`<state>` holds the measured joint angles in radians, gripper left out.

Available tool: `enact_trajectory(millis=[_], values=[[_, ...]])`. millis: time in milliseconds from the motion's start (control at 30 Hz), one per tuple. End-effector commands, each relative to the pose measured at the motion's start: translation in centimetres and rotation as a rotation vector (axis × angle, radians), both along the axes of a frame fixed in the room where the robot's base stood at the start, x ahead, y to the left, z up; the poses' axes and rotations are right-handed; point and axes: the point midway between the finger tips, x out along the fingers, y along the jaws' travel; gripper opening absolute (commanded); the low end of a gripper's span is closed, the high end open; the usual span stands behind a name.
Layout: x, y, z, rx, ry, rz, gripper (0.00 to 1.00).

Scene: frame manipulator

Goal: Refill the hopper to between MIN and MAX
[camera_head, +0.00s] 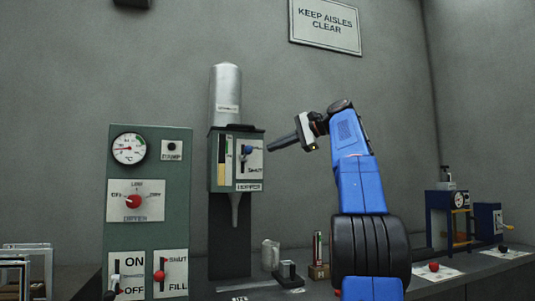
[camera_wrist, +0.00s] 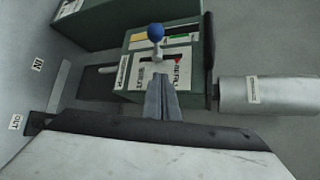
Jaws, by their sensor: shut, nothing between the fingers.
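The hopper (camera_head: 236,160) is a green box on the wall with a silver cylinder (camera_head: 226,95) above and a nozzle below. Its level gauge (camera_head: 222,168) has a yellow lower part, a dark part above and a green band beside it; MIN and MAX are too small to read. A blue-knobbed lever (camera_head: 247,150) stands on the plate, with SHUT printed below it. In the wrist view the knob (camera_wrist: 156,32) is just beyond my fingertips, and REFILL and SHUT labels show on the plate. My gripper (camera_head: 272,148) is shut and empty, just right of the hopper front; contact cannot be told.
A green panel (camera_head: 150,225) at left carries a dial, a dryer knob, an ON/OFF lever and a red-knobbed SHUT/FILL lever (camera_head: 160,276). A mug (camera_head: 270,254) and small items stand on the bench. Blue devices (camera_head: 459,215) stand at right.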

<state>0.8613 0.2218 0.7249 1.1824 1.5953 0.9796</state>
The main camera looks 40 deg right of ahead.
Motion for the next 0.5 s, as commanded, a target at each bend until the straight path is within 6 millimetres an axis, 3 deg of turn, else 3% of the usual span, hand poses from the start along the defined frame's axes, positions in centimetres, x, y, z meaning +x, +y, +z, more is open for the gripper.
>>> enact_trajectory(millis=[167,500], values=[[-1.1,-1.3,1.2,-0.001,0.000,-0.002,0.00],[-2.0,-1.8,2.0,0.000,0.001,0.000,0.00]])
